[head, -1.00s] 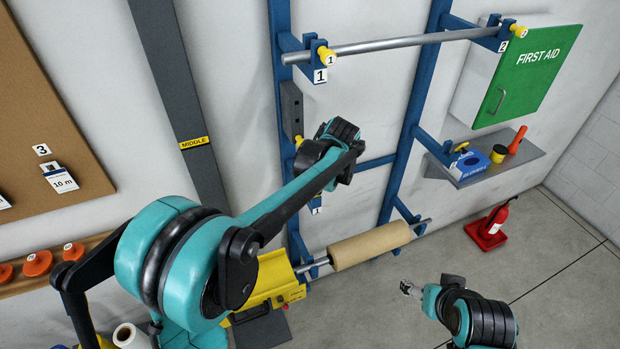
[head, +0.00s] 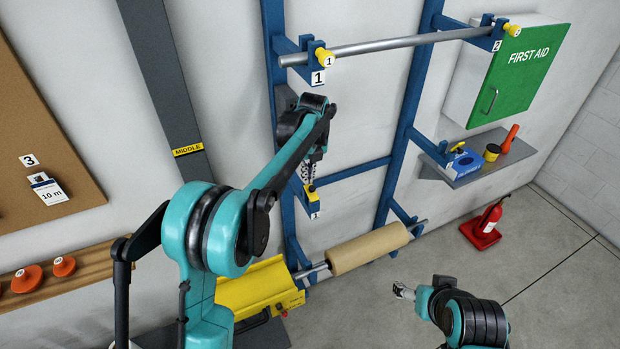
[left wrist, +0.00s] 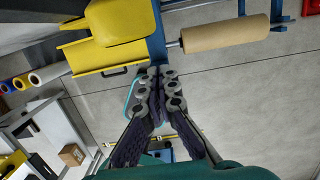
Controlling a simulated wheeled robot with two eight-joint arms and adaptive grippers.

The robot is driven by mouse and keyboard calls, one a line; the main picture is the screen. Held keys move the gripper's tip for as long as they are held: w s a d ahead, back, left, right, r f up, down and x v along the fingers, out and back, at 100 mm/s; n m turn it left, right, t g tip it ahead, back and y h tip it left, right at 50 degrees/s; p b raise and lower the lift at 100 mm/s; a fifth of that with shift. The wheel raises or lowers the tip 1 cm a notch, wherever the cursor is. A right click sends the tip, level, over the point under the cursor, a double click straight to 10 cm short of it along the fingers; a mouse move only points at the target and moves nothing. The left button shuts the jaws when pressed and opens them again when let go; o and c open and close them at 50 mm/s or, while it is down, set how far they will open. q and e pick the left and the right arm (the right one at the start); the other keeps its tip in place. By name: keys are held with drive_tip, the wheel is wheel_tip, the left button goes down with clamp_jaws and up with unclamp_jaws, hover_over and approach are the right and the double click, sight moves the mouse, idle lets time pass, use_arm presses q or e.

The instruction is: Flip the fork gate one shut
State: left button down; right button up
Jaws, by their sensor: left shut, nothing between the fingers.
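My left gripper (head: 309,172) is shut and empty, pointing down beside the left blue post, below the upper fork. Its closed fingers also show in the left wrist view (left wrist: 158,95). Just below the fingertips in the head view is a yellow piece on a lower bracket with a 1 tag (head: 312,200); I cannot tell whether they touch. The upper left fork bears a 1 plate and a yellow knob marked 1 (head: 323,58); whether its gate is open or shut is unclear. My right gripper (head: 403,292) is low at the right, its fingers too small to read.
A steel bar (head: 400,43) lies across the upper forks. A tan roll (head: 368,248) hangs on a lower bar, with a yellow machine (head: 262,290) left of it.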

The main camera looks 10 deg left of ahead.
use_arm(q)
drive_tip(key=shift+w+a+f, duration=0.25)
drive_tip(key=shift+w+f, duration=0.1)
drive_tip(key=shift+f, duration=0.2)
drive_tip(key=shift+b, duration=0.3)
idle(0.3)
